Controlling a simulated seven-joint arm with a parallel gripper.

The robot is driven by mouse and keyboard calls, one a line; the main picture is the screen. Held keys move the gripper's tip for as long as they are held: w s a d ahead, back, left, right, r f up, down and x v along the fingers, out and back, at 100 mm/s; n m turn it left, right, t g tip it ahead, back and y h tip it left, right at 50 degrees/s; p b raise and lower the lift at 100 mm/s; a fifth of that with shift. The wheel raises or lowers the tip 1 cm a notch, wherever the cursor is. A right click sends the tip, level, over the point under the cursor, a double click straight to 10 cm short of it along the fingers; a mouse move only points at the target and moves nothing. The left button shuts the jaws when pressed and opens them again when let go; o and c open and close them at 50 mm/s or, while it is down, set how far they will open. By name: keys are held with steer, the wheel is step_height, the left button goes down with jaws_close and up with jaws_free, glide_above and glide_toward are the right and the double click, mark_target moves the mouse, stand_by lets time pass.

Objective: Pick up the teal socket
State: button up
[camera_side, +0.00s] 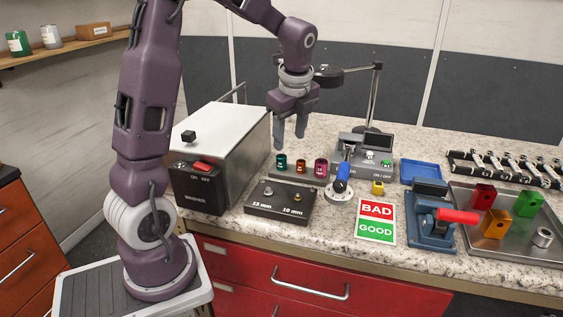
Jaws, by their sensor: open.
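The teal socket (282,162) stands at the left end of a short row of sockets on a dark rack. An orange socket (300,166) and a magenta socket (321,167) stand to its right on the same rack. My gripper (290,142) hangs above the row with its fingers pointing down. It is open and empty, and its fingertips are a little above the teal socket in the picture. I cannot tell the exact depth between the fingertips and the socket.
The white-topped washer box (232,140) stands close on the left. A dark block marked 13 mm and 10 mm (280,202) lies in front of the rack. A blue-handled lever (342,180) stands right of the sockets. A BAD/GOOD card (376,221) and blue vise (431,220) are further right.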

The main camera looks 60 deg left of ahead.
mark_target(281, 156)
steer(key=a+f+m, duration=0.1)
steer(key=a+f, duration=0.1)
steer(key=f, duration=0.1)
steer(key=a+f, duration=0.2)
steer(key=f, duration=0.1)
steer(key=w+a+f+m, duration=0.1)
steer(key=a+f, duration=0.1)
steer(key=f, duration=0.2)
steer(key=shift+w+a+m+g, duration=0.1)
steer(key=shift+a+m+g, duration=0.2)
steer(key=shift+g, duration=0.1)
jaws_close()
